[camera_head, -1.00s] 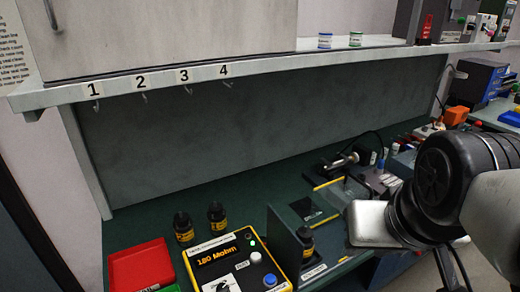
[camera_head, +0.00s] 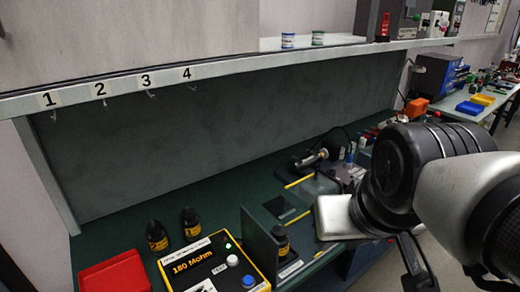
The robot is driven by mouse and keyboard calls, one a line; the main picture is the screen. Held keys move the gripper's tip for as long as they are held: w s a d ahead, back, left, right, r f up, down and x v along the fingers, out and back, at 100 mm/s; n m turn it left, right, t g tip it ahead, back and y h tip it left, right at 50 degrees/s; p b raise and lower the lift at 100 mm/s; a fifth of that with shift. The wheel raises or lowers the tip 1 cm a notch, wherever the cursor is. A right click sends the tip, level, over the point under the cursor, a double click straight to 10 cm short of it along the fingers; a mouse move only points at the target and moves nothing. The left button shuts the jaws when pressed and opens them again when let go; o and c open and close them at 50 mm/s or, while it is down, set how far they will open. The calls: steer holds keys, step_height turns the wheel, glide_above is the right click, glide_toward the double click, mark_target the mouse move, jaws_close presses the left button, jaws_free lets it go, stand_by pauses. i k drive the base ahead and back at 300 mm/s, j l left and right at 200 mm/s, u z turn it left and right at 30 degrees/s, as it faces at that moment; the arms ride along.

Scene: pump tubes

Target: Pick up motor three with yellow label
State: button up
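Several small dark motors with yellow labels stand on the green bench. Two stand close together behind the meter, a left one (camera_head: 157,237) and a right one (camera_head: 190,224). Another (camera_head: 282,242) stands right of the meter, partly hidden by a dark upright panel. I cannot read which is motor three. My arm reaches in from the right, and a dark part at its lower end (camera_head: 412,265) may be my gripper. It is apart from the motors, right of them, and its fingers cannot be made out.
The yellow meter (camera_head: 208,268) reads 180 Mohm. A red tray (camera_head: 115,274) lies at the front left. The dark upright panel (camera_head: 262,248) stands between meter and right motor. A shelf (camera_head: 240,66) with hooks marked 1 to 4 overhangs the bench. Bare bench (camera_head: 130,215) lies behind the motors.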

mark_target(280, 232)
steer(key=i+l, duration=0.15)
steer(key=l, duration=0.2)
steer(key=i+l, duration=0.15)
steer(key=l, duration=0.2)
steer(key=l+u, duration=0.15)
steer(key=u, duration=0.2)
steer(key=i+l+u, duration=0.1)
steer(key=u, duration=0.3)
steer(key=l+u, duration=0.35)
steer(key=u, duration=0.95)
steer(key=i+j+z, duration=0.05)
